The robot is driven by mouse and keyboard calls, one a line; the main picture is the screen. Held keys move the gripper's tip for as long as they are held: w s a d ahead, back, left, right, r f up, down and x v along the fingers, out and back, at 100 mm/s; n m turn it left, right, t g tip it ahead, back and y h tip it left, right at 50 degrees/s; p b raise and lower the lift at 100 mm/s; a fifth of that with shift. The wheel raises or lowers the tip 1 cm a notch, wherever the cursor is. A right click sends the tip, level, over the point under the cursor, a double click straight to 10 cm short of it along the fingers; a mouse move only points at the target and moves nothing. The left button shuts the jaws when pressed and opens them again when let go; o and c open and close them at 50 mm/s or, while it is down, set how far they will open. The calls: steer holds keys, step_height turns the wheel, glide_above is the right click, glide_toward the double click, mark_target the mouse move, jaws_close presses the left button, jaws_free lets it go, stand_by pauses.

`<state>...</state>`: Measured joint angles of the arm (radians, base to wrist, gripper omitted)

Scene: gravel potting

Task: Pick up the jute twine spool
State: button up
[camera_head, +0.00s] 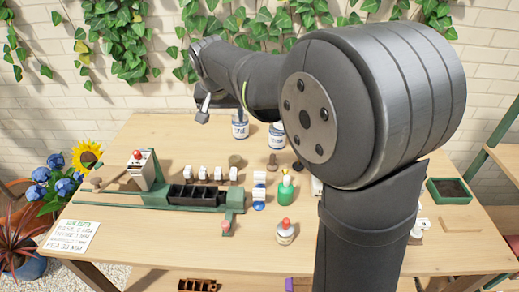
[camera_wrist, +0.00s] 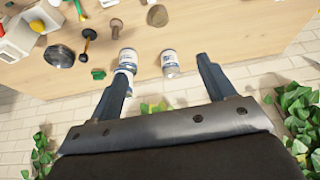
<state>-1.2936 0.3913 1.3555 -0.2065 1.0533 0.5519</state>
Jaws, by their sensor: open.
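The likely jute twine spool is a small tan-brown round object (camera_head: 236,161) standing on the table behind the row of white-topped items. In the wrist view a tan-brown spool (camera_wrist: 157,16) shows at the top edge, beyond the cans. Its details are too small to tell. My gripper (camera_head: 203,110) is in the air at the back of the table, to the left of and above the spool. In the wrist view my gripper (camera_wrist: 166,65) has its two fingers wide apart with nothing held, and the spool lies beyond the fingertips.
Two labelled cans (camera_head: 239,125) (camera_head: 277,134) stand at the back, near my fingers. A brown peg-like object (camera_head: 272,163) is right of the spool. A green rack with black pots (camera_head: 193,194), a green bottle (camera_head: 285,191) and a red-capped bottle (camera_head: 285,232) are nearer. Ivy hangs on the wall.

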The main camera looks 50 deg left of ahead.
steer(key=w+a+f+n+g+y, duration=0.1)
steer(key=w+a+f+n+g, duration=0.15)
steer(key=w+f+n, duration=0.9)
steer(key=m, duration=0.3)
glide_toward(236, 158)
steer(key=shift+n+g, duration=0.25)
steer(key=shift+g, duration=0.2)
steer(key=x, duration=0.3)
steer(key=w+x, duration=0.1)
steer(key=x, duration=0.1)
steer(key=shift+d+f, duration=0.2)
steer(key=shift+f, duration=0.05)
steer(key=shift+a+x, duration=0.15)
steer(key=shift+x, duration=1.2)
steer(key=shift+a+x, duration=0.15)
steer(key=shift+x, duration=1.15)
steer(key=shift+s+r, duration=0.1)
steer(key=shift+s, duration=0.05)
steer(key=c, duration=1.1)
steer(key=shift+o, duration=0.2)
steer(key=shift+r, duration=0.1)
